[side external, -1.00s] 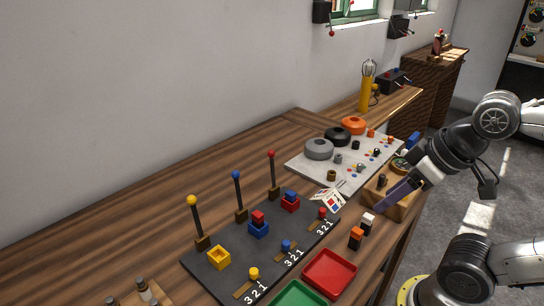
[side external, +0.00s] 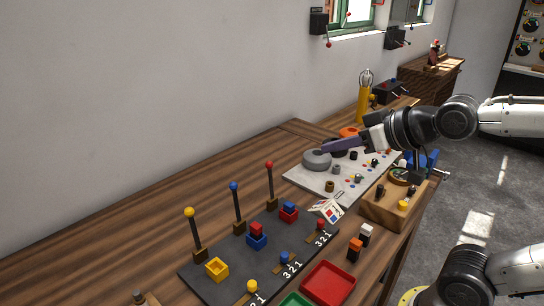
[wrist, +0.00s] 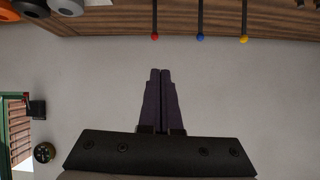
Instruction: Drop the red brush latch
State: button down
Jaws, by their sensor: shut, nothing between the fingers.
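A red-knobbed lever (side external: 270,182) stands upright at the far end of the dark board (side external: 215,272). Its red knob shows in the wrist view (wrist: 155,37). A small red piece (side external: 320,224) sits by the board's right edge near the numbers 3 2 1. Which of these is the brush latch I cannot tell.
Blue (side external: 237,200) and yellow (side external: 192,228) levers stand along the same board. A grey panel (side external: 318,184) with rings lies behind it. A wooden box (side external: 385,212) is at the right. A red tray (side external: 328,284) lies in front. Room above the board is clear.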

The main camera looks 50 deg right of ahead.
jog(key=w+d+m+t, duration=0.1)
jog(key=w+t, duration=0.2)
jog(key=w, duration=0.6)
send_over(272, 163)
jog(key=w, duration=0.3)
notch_tip(272, 163, down, 8)
jog(key=r, duration=0.1)
jog(key=shift+s+d+f+g+h, duration=0.15)
jog(key=shift+s+f+g+h, duration=0.2)
jog(key=shift+s+f, duration=1.2)
jog(key=shift+f, duration=0.1)
jog(key=shift+s, duration=0.15)
jog(key=shift+s, duration=0.25)
jog(key=shift+s, duration=0.4)
